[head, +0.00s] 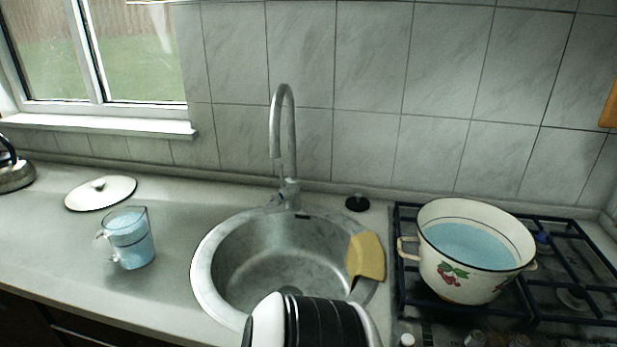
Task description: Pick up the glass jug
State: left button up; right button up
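The glass jug (130,238) stands upright on the counter at the left in the head view, left of the sink. It is clear, with a handle on its left side, and holds light blue liquid. Nothing touches it. Neither of my gripper's fingertips shows in the head view. A black and white ribbed part at the bottom centre appears to be mine and covers the front edge of the sink.
A round sink (207,262) with a tall faucet (284,130) is right of the jug. A white lid (100,192) lies behind the jug, and a kettle (15,175) stands far left. A cherry-patterned pot (462,280) sits on the stove. A yellow item (366,256) is on the sink's right rim.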

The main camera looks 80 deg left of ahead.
aim_at(127, 229)
jog(key=u, duration=3.9)
jog(key=z, duration=2.25)
jog(key=u, duration=2.25)
jog(key=z, duration=0.25)
